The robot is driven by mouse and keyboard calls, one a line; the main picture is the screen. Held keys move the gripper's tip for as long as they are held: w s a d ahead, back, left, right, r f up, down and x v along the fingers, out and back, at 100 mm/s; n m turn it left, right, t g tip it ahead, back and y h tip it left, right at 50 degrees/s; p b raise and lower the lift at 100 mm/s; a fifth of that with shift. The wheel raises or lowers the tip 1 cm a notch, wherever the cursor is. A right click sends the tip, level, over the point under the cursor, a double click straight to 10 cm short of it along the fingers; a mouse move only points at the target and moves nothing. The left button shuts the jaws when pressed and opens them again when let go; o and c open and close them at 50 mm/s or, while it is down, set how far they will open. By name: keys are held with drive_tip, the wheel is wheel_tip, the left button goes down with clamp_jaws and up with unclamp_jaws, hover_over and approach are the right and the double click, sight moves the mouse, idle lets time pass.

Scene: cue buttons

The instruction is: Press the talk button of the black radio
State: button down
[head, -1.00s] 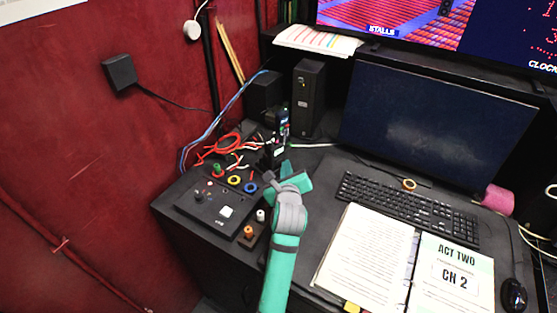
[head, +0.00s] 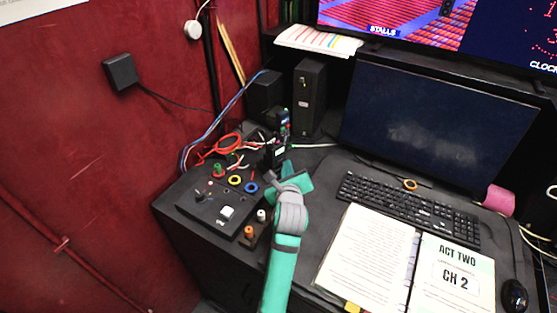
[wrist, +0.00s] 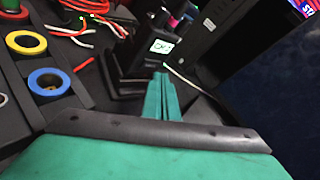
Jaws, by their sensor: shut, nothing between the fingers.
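The black radio (head: 274,156) stands upright on the desk, left of the monitor; a small lit display shows on its body. In the wrist view the radio (wrist: 143,36) stands just beyond my fingertips, its display facing me. I cannot make out its talk button. My gripper (wrist: 161,78) is shut with nothing between its teal fingers, and they point at the radio's lower front. Whether they touch it I cannot tell. In the head view my gripper (head: 287,172) is partly hidden by my own wrist.
Yellow and blue tape rolls (head: 251,188) lie left of my gripper, by a black control box (head: 209,203). Red and white cables (head: 232,143) lie behind them. A tall black speaker (head: 310,98) stands behind the radio. The keyboard (head: 412,210) and open binder (head: 367,255) lie right.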

drive_tip(key=shift+w+a, duration=0.1)
drive_tip(key=shift+a, duration=0.05)
idle(0.3)
drive_tip(key=shift+w+a, duration=0.15)
drive_tip(key=shift+w+a, duration=0.35)
idle(1.9)
drive_tip(key=shift+s, duration=0.1)
drive_tip(key=shift+s+d, duration=0.6)
drive_tip(key=shift+d, duration=0.05)
idle(0.4)
drive_tip(key=shift+s+d, duration=1.65)
drive_tip(key=shift+s, duration=0.2)
drive_tip(key=shift+w, duration=0.1)
